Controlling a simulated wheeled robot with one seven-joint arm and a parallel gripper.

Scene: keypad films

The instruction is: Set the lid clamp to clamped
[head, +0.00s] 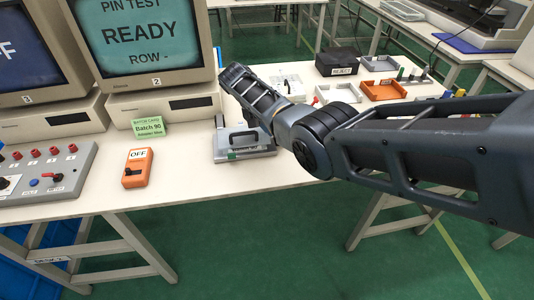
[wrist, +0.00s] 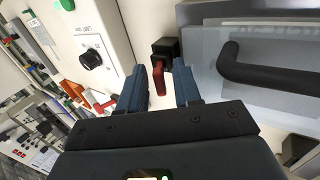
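The lid clamp (wrist: 164,47) is a small black block with a red lever (wrist: 159,82) beside the grey fixture in the wrist view. The fixture's lid (wrist: 210,60) is down and carries a black bar handle (wrist: 262,73). My gripper (wrist: 160,76) is open, its two blue fingers on either side of the red lever. I cannot tell whether a finger touches it. In the head view the grey fixture (head: 228,154) stands on the table partly behind my arm; the clamp and my fingertips are hidden there.
A white box with a black knob (wrist: 90,58) stands left of the clamp in the wrist view. An orange switch box marked OFF (head: 137,168) and a green batch card (head: 148,127) lie left of the fixture. Trays and a black box (head: 337,61) are behind my arm.

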